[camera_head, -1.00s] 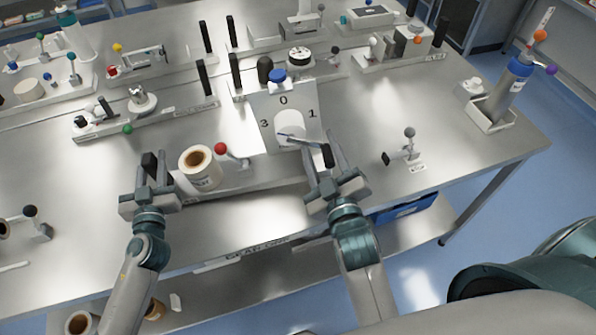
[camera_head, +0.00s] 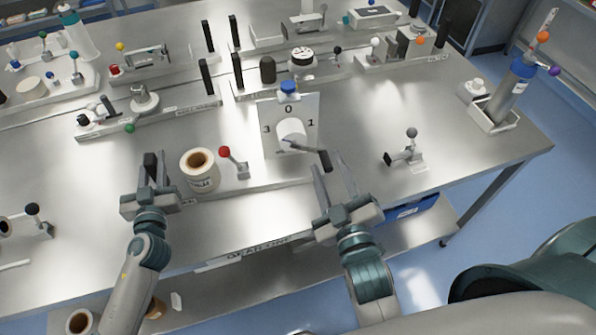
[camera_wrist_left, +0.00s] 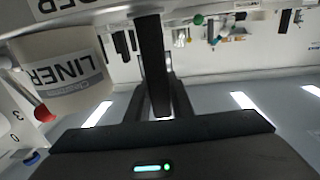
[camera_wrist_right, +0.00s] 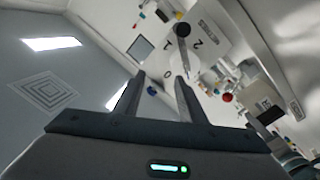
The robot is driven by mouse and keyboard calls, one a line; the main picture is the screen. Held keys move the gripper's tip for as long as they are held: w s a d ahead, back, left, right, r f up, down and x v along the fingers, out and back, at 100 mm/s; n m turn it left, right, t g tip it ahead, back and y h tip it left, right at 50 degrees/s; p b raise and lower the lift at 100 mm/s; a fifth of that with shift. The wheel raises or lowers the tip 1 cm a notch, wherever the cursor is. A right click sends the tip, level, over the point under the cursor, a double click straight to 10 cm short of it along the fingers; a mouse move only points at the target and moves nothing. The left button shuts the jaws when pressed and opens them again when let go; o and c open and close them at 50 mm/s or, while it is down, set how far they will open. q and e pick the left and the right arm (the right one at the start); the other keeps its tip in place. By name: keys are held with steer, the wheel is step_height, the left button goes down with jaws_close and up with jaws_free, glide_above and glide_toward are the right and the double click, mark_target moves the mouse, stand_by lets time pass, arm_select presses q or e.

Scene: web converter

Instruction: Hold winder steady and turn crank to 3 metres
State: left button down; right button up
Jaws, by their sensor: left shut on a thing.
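The winder's dial plate (camera_head: 305,110) stands upright with marks 0, 1 and 3 showing. A white hub sits on it, and the crank (camera_head: 308,148) points right and slightly down, ending in a dark handle (camera_head: 325,161). The handle also shows in the right wrist view (camera_wrist_right: 182,30). My left gripper (camera_head: 151,170) is shut on the black upright grip (camera_wrist_left: 152,60) at the winder's left end. My right gripper (camera_head: 333,172) is open, its fingertips close to the crank handle but not closed on it. A liner roll (camera_head: 200,172) stands between the left gripper and the dial.
A red-knobbed lever (camera_head: 226,153) stands right of the roll. A small grey-knobbed fixture (camera_head: 405,155) stands on the table to the right. Other fixtures line the back. Bare tabletop lies between dial and fixture.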

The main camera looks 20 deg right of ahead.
steer(key=shift+s+a, duration=0.1)
steer(key=shift+s, duration=0.6)
steer(key=shift+c, duration=0.6)
steer(key=shift+w, duration=0.15)
jaws_close()
steer(key=w+a+r+n+g+y, duration=0.3)
steer(key=w+a+n+g+y, duration=0.55)
steer(key=w+a+y, duration=0.4)
steer(key=s+d+r+n+g+h, duration=0.1)
steer(key=d+r+g+h, duration=0.3)
steer(key=d, duration=0.5)
steer(key=s+d+r+n+g+h, duration=0.1)
steer(key=s+d+r+g+h, duration=0.2)
steer(key=d, duration=0.7)
steer(key=shift+r+n+g+h, duration=0.35)
steer(key=shift+r+g+h, duration=0.1)
steer(key=shift+g, duration=0.7)
